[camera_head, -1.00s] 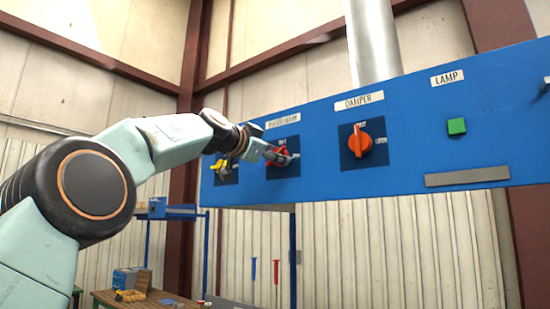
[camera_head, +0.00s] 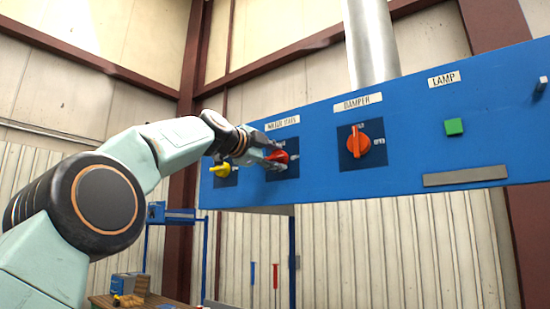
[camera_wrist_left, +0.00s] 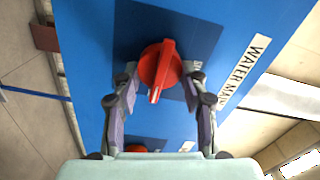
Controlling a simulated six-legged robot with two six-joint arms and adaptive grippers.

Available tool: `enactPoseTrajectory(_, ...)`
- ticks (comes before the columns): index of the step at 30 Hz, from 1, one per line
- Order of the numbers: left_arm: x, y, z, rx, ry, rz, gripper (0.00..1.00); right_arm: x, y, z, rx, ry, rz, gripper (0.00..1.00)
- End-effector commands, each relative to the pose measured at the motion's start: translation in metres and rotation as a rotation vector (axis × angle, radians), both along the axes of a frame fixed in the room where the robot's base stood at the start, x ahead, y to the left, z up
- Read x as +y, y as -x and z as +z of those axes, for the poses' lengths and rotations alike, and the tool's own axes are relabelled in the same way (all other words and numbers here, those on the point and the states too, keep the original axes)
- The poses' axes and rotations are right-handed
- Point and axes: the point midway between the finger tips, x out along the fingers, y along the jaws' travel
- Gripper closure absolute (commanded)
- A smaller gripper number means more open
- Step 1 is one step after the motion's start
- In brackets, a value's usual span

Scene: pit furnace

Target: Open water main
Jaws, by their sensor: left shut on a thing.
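The water main knob (camera_head: 280,156) is red and round with a raised bar handle, on a dark square plate under the "WATER MAIN" label (camera_head: 282,123) on the blue panel. My left gripper (camera_head: 274,160) is at this knob and shut on it, its fingers hiding part of it. In the left wrist view the red knob (camera_wrist_left: 160,66) sits between the two fingers, with its bar tilted slightly from the picture's vertical. The label (camera_wrist_left: 243,73) is to its right there. My right gripper is not in view.
An orange damper knob (camera_head: 362,145) is to the right on the panel, then a green lamp button (camera_head: 454,127). A yellow handle (camera_head: 220,170) is just left of my gripper. A grey strip (camera_head: 465,176) runs along the lower right of the panel.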

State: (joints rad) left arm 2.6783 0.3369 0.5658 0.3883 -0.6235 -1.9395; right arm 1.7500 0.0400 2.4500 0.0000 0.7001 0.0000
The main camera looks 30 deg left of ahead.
Motion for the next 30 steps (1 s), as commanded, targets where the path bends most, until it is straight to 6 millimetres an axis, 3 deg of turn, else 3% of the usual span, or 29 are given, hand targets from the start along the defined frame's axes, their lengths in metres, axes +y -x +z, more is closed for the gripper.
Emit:
enactPoseTrajectory(14, -0.0008, -0.0017, -0.0047, 0.010, -0.016, -0.004, 0.88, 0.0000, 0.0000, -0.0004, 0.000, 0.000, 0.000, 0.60)
enactPoseTrajectory(15, -0.0008, -0.0018, -0.0047, 0.010, -0.016, -0.003, 0.55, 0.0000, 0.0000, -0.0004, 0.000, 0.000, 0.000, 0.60)
enactPoseTrajectory(23, -0.0004, -0.0010, -0.0026, 0.005, -0.014, -0.002, 0.34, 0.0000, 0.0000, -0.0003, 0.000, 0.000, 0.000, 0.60)
enactPoseTrajectory(30, -0.0002, -0.0005, -0.0012, 0.002, -0.013, -0.001, 0.34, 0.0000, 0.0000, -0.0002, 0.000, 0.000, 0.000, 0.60)
